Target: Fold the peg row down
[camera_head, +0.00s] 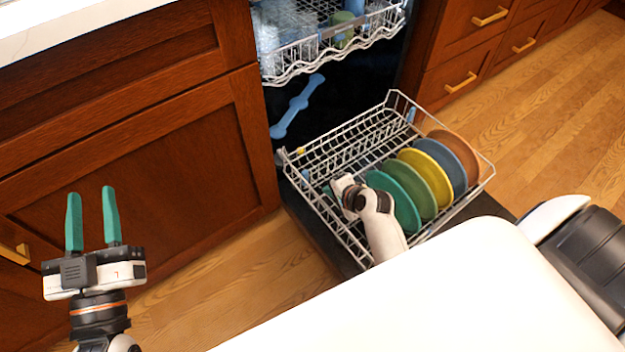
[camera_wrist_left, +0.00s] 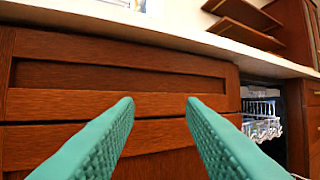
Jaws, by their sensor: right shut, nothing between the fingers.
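The lower dishwasher rack (camera_head: 395,97) is pulled out over the open door, and rows of thin wire pegs (camera_head: 365,142) run across its left and back part. I cannot tell which row is the folding one, or how far any row is tilted. My right gripper (camera_head: 330,190) is shut and empty, low inside the rack's left part, just left of the plates. Its fingertips are mostly hidden, so contact with a peg cannot be told. My left gripper (camera_head: 93,218) is open and empty in front of the cabinets, far left of the rack; its teal fingers also show in the left wrist view (camera_wrist_left: 160,108).
Several coloured plates stand upright in the rack's right part, the nearest a teal plate (camera_head: 398,200) beside my right wrist. The upper rack (camera_head: 330,45) holds glasses and a green cup (camera_head: 343,28). A blue spray arm (camera_head: 297,106) is below it. Wooden cabinets (camera_head: 130,150) flank the bay.

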